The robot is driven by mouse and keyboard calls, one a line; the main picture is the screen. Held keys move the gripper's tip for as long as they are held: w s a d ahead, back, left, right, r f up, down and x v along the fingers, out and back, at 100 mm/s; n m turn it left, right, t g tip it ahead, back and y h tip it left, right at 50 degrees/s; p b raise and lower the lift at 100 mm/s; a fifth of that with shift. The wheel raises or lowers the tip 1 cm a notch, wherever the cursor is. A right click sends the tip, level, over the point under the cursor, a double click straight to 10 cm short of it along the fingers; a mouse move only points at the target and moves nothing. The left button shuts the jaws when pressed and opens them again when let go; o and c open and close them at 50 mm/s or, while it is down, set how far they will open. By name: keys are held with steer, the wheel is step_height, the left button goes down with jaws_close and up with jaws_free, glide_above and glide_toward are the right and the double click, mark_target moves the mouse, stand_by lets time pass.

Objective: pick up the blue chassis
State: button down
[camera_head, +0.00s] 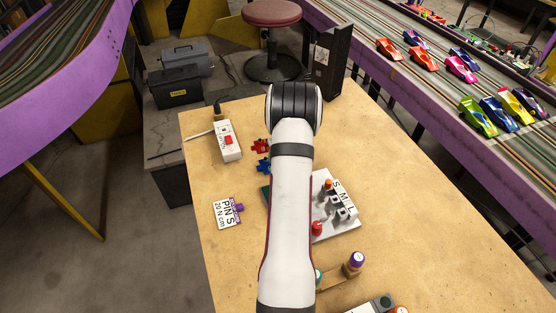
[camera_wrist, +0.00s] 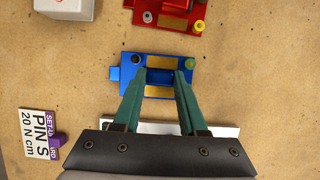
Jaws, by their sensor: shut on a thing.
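The blue chassis (camera_wrist: 130,76) is in the middle of the wrist view. In the head view only the left part of the blue chassis (camera_head: 262,166) shows; my arm hides the rest and most of the gripper. I cannot tell whether the chassis touches the table.
A red chassis (camera_wrist: 172,13) lies just beyond the blue one. A "PIN S" card (camera_head: 227,211) and a white box with a red switch (camera_head: 228,141) are on the left. A grey S-M-L block (camera_head: 338,222) stands right of my arm.

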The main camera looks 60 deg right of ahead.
step_height(320, 180, up, 3)
steer(key=shift+s+r, duration=0.1)
steer(key=shift+r, duration=0.05)
steer(key=s+a+r, duration=0.1)
steer(key=s+r, duration=0.5)
steer(key=s, duration=0.5)
steer(key=shift+s+r, duration=0.2)
steer(key=shift+r, duration=0.1)
steer(key=c, duration=1.1)
jaws_free()
jaws_close()
steer(key=s+a+f, duration=0.1)
steer(key=a+f, duration=0.1)
steer(key=a, duration=0.2)
steer(key=s+a+f, duration=0.1)
steer(key=a+f, duration=0.1)
steer(key=a, duration=0.1)
steer(key=s+a+f, duration=0.1)
steer(key=a+f, duration=0.1)
steer(key=a, duration=0.2)
steer(key=shift+s+a+f, duration=0.3)
steer(key=shift+f, duration=0.65)
